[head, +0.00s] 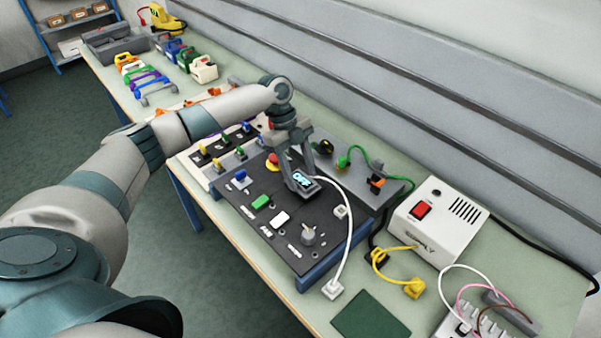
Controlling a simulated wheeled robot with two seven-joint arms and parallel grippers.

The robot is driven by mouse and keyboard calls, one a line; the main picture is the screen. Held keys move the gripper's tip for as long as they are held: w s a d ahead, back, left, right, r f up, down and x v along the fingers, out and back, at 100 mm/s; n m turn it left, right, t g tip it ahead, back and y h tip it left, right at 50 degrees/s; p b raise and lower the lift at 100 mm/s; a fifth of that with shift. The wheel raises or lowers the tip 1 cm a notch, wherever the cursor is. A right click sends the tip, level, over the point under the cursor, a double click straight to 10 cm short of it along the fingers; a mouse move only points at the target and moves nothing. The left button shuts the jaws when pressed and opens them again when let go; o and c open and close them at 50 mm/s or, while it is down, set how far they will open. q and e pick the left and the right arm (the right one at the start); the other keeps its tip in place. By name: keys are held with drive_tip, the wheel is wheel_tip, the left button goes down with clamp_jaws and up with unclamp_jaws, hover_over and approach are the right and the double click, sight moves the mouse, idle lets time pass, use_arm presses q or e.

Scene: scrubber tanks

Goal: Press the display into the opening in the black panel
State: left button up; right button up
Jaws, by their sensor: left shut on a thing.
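The black panel (268,228) lies sloped on the bench and carries a red button, a green key, a white key, a blue knob and a grey knob. The display (304,179) is a small dark block with glowing blue-white characters. My left gripper (299,176) reaches in from the left, points down and is shut on the display at the panel's upper right part. I cannot tell whether the display is above the opening or inside it; gripper and display hide the opening. A white cable runs from the display to a white plug (332,289). My right gripper is not in view.
A white supply box (435,223) with a red switch stands right of the panel. A grey plate (352,163) with green and orange plugs lies behind it. Grey wall rails run behind the bench.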

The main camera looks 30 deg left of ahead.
use_arm(q)
drive_tip(key=shift+f+b, duration=0.55)
drive_tip(key=shift+f, duration=0.55)
drive_tip(key=o, duration=1.3)
drive_tip(key=shift+c, duration=0.2)
drive_tip(key=shift+r, duration=0.15)
wheel_tip(320, 180, up, 8)
drive_tip(key=p, duration=0.6)
drive_tip(key=shift+r+p, duration=0.2)
drive_tip(key=shift+p, duration=0.1)
